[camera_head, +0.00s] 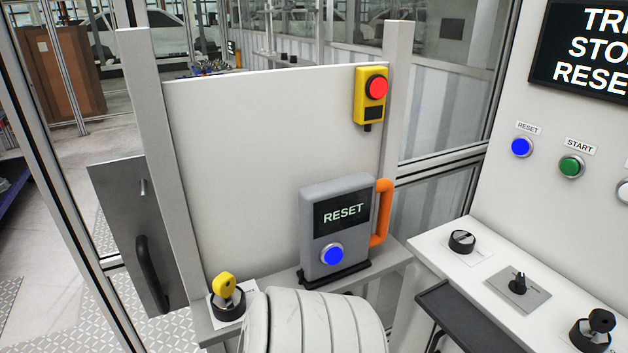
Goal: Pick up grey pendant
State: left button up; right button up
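The grey pendant (309,220) stands upright on a black base (335,275) on a narrow ledge in front of a white panel. It has a dark screen reading RESET, a blue button (332,254) below the screen, and an orange handle (383,212) on its right side. A pale rounded link, which looks like part of my own arm, rises at the bottom just in front of the pendant and ledge. Neither of my grippers shows in the head view.
A yellow box with a red button (376,87) hangs above the pendant. A black switch with a yellow key (225,290) sits left on the ledge. A white console (450,266) with knobs stands right, below a wall with RESET and START buttons. Grey posts flank the panel.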

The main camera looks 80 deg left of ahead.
aim_at(339, 213)
jog(key=u, duration=2.45)
